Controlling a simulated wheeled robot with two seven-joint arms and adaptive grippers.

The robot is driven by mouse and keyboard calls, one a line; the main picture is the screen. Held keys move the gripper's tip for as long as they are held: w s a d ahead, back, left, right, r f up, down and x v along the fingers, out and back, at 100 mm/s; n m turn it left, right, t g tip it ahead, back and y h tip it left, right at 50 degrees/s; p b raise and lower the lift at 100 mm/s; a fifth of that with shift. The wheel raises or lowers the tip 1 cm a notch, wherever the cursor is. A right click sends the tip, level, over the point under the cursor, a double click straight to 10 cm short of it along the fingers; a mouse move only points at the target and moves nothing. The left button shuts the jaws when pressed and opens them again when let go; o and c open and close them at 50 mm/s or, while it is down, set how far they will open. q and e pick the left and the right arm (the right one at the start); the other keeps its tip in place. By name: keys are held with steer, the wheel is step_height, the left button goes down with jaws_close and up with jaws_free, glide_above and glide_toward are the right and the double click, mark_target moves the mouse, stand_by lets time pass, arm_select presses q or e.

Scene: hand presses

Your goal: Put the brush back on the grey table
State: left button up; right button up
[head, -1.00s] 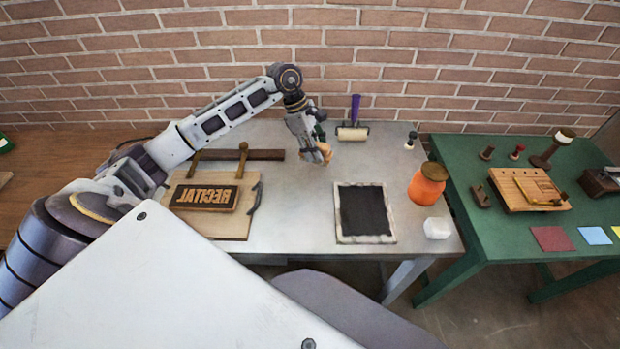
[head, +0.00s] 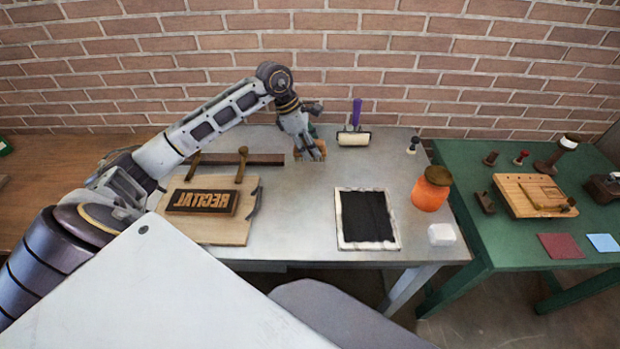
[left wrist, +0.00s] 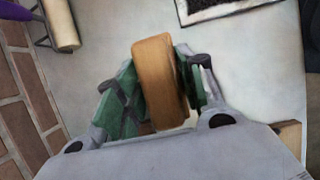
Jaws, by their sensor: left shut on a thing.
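My left gripper (head: 313,152) is shut on the brush, over the back part of the grey table (head: 290,215). In the left wrist view, the brush (left wrist: 155,75) is a tan wooden block between the green finger pads of the gripper (left wrist: 155,95). In the head view the brush is small and mostly hidden by the fingers. The grey tabletop shows around it, and I cannot tell whether the brush touches it. My right gripper is not in view.
Behind is a roller with a purple handle (head: 356,115). To the right are a framed black slab (head: 367,218), an orange jar (head: 431,190) and a white block (head: 441,235). Tabletop left of the slab is clear.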

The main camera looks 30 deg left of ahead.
arm_select(q)
step_height(320, 180, down, 6)
steer(key=shift+r, duration=0.1)
steer(key=shift+f, duration=0.2)
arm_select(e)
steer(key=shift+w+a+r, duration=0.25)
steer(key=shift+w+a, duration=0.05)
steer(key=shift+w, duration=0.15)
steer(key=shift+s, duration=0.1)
